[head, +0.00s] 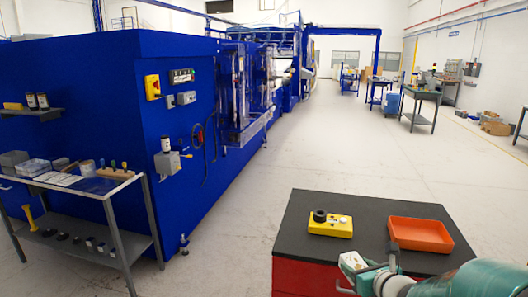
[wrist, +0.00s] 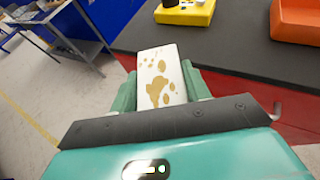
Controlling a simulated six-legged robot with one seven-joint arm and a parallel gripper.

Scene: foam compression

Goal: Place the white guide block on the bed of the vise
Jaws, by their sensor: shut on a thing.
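The white guide block (wrist: 158,62) has tan blotches on its face. It sits between the green fingers of my gripper (wrist: 161,82), which are shut on it. The block also shows in the head view (head: 353,260) at lower right, held near the front edge of the black-topped table (head: 375,209). The fingers cover the block's lower sides. I cannot pick out a vise for certain in either view.
A yellow device (head: 330,224) with a black knob and an orange tray (head: 420,234) stand on the black-topped table. A grey bench (head: 90,189) with small items is at left beside a large blue machine (head: 110,95). The floor between is clear.

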